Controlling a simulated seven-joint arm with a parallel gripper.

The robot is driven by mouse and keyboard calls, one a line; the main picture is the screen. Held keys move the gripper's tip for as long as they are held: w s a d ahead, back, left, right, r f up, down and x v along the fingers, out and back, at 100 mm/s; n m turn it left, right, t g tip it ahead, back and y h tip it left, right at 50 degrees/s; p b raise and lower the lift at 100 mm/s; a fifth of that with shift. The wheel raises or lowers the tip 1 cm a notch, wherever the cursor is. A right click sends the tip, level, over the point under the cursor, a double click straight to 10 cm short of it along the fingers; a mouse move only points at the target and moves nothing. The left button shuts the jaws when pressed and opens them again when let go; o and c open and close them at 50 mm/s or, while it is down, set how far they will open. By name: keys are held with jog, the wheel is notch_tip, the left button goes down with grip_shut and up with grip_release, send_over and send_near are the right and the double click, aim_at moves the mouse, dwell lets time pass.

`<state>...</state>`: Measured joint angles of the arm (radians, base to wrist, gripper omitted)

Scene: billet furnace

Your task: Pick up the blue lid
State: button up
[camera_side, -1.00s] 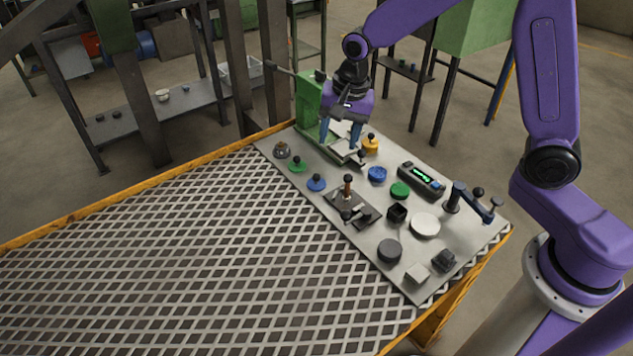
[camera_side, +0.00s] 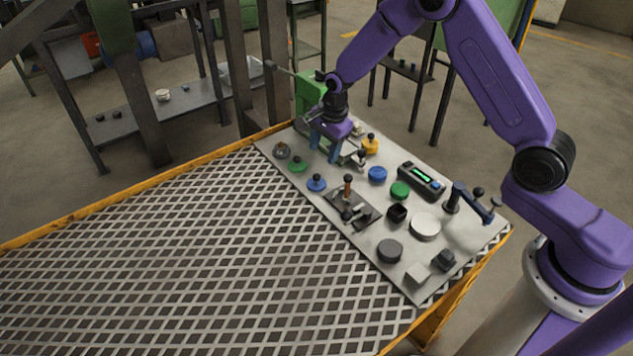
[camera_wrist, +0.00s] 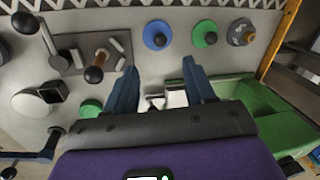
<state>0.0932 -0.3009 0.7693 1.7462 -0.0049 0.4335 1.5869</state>
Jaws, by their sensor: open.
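My gripper (camera_side: 325,157) is open and empty, with blue fingers pointing down above the plate, behind the lid in the side view. In the wrist view my gripper (camera_wrist: 159,68) shows both fingers apart. The lid is clear of both fingers.
A green lid (camera_side: 298,166) and a brass-coloured knobbed piece (camera_side: 281,151) lie left of the blue lid. A lever fixture (camera_side: 348,207) stands to its right. A blue cup (camera_side: 377,175), a yellow knobbed pot (camera_side: 371,146) and a green machine (camera_side: 309,92) stand behind.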

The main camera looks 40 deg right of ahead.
aim_at(317, 175)
jog(key=shift+w+a+f, duration=0.15)
jog(key=shift+w+f, duration=0.15)
jog(key=shift+f, duration=1.35)
jog(key=shift+w+a+f, duration=0.1)
jog(key=shift+w+f, duration=0.25)
jog(key=shift+f, duration=1.25)
jog(key=shift+w+a+f, duration=0.15)
jog(key=shift+w+f, duration=0.15)
jog(key=shift+f, duration=1.35)
grip_shut()
